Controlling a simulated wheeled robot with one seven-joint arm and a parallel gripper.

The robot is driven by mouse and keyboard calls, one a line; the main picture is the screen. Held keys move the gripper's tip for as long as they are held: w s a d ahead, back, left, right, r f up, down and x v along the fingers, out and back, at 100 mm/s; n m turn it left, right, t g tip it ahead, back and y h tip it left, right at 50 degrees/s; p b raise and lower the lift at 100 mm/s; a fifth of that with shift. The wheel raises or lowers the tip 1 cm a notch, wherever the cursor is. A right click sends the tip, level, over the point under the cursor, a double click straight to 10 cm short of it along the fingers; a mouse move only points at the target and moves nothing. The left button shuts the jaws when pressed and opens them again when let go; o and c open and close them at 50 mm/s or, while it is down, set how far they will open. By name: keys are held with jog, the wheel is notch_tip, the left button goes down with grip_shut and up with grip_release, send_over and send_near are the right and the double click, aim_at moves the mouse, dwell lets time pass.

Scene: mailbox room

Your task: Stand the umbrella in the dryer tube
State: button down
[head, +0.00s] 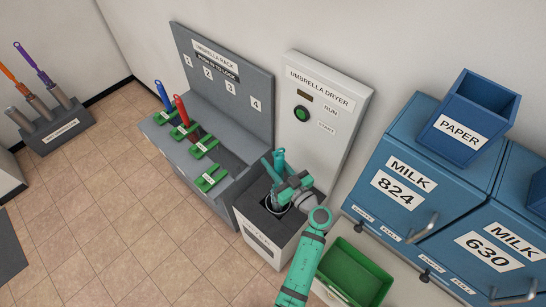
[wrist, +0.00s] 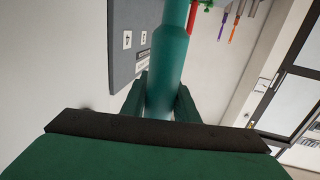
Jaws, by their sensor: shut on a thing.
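The teal umbrella (head: 279,160) is upright, its handle sticking up above my gripper (head: 284,184). In the wrist view the umbrella (wrist: 171,60) runs between the two dark green fingers of my gripper (wrist: 160,97), which are shut on it. The dryer tube's round opening (head: 272,208) is in the top of the dark-topped white box, just below my gripper. My gripper and arm hide part of the opening. I cannot tell how far down the umbrella's lower end reaches. The umbrella dryer panel (head: 318,110) stands behind, with a round green button.
Left of the dryer is the grey umbrella rack (head: 235,105) with a blue umbrella (head: 163,95) and a red umbrella (head: 182,110). A green bin (head: 352,275) stands at the front right. Blue milk boxes (head: 415,165) are close on the right.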

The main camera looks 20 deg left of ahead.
notch_tip(320, 180, down, 11)
jog(key=shift+f, duration=0.15)
dwell(0.8)
jog(key=shift+w, duration=0.1)
jog(key=c, duration=1.3)
grip_release()
jog(key=v, duration=1.1)
jog(key=shift+a, duration=0.1)
